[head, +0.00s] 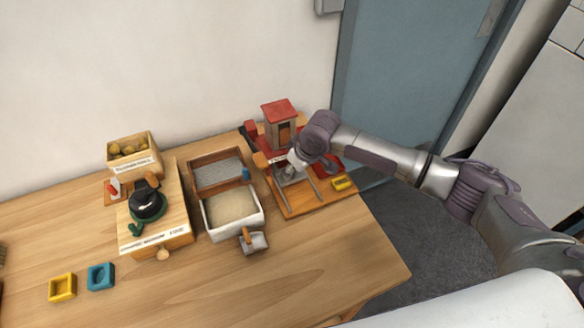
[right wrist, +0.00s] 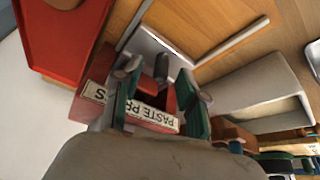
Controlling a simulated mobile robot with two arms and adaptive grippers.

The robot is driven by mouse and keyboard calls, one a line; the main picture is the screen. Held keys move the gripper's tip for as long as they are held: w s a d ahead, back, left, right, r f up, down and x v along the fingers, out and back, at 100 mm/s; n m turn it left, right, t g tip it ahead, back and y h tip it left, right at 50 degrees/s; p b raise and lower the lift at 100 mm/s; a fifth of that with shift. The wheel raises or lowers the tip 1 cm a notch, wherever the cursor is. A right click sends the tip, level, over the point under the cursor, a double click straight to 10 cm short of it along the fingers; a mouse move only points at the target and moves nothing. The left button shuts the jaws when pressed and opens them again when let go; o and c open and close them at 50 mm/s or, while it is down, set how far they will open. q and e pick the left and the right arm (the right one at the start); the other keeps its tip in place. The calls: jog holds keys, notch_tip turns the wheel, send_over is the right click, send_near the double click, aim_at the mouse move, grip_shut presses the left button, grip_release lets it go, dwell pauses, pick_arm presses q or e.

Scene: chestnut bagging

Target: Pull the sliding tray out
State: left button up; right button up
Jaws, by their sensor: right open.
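The paste press (head: 281,130) stands at the back right of the table, with a red roof and a wooden board in front. A grey metal plate, which looks like the sliding tray (head: 290,175), lies on the board between metal rails (head: 313,190). My right gripper (head: 297,160) is over the front of the press and partly hides the tray. In the right wrist view my right gripper (right wrist: 162,88) is open, its fingers either side of the red block labelled "PASTE PR…" (right wrist: 153,116). The grey plate (right wrist: 160,45) shows beyond the fingertips; I cannot tell whether they touch it. My left gripper is out of view.
Left of the press are a white bin of grainy material (head: 207,221), a wooden box with a grey mesh (head: 192,180) and a metal scoop (head: 253,242). A yellow piece (head: 344,183) lies on the press board.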

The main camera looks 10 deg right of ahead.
jog(key=shift+w+a+f, duration=0.15)
jog(key=shift+w+f, duration=0.05)
jog(key=shift+f, duration=0.4)
grip_shut()
